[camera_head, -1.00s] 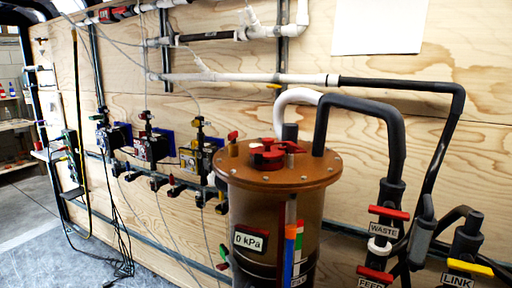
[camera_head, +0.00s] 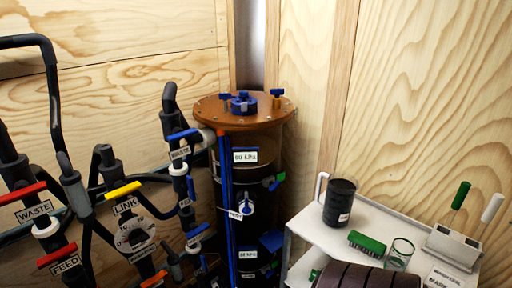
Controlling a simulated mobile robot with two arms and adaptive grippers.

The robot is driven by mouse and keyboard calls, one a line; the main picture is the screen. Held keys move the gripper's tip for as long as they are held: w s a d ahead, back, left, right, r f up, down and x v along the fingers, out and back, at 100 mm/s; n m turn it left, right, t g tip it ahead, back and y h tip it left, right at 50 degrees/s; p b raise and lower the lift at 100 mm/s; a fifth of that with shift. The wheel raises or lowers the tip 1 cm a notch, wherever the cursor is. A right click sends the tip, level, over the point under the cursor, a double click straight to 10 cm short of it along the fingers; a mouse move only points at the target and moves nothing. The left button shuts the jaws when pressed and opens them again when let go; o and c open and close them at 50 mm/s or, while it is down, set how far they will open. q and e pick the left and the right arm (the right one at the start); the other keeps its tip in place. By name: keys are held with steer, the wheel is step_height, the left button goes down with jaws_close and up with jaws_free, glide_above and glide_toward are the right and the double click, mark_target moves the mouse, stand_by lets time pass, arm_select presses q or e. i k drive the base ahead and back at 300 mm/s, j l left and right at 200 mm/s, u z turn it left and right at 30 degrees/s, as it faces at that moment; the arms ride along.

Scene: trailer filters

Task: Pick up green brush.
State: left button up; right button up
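A green block-shaped item (camera_head: 367,242), which looks like a brush, lies on a white shelf top (camera_head: 319,236) at the lower right. A green-handled tool (camera_head: 461,195) stands tilted in a white holder (camera_head: 450,246) at the far right, beside a white-handled tool (camera_head: 491,208). The lower ends of both tools are hidden in the holder, so I cannot tell whether the green one is a brush. Neither of my grippers shows in the head view.
A black mug (camera_head: 340,203) and a small glass (camera_head: 399,254) stand near the green block. A dark brown ribbed cylinder (camera_head: 365,275) is in front. Left of the shelf stands a tall filter tank (camera_head: 249,170). Pipes and labelled valves (camera_head: 125,208) fill the left side.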

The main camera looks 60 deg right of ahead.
mark_target(363, 241)
steer(key=z, duration=2.8)
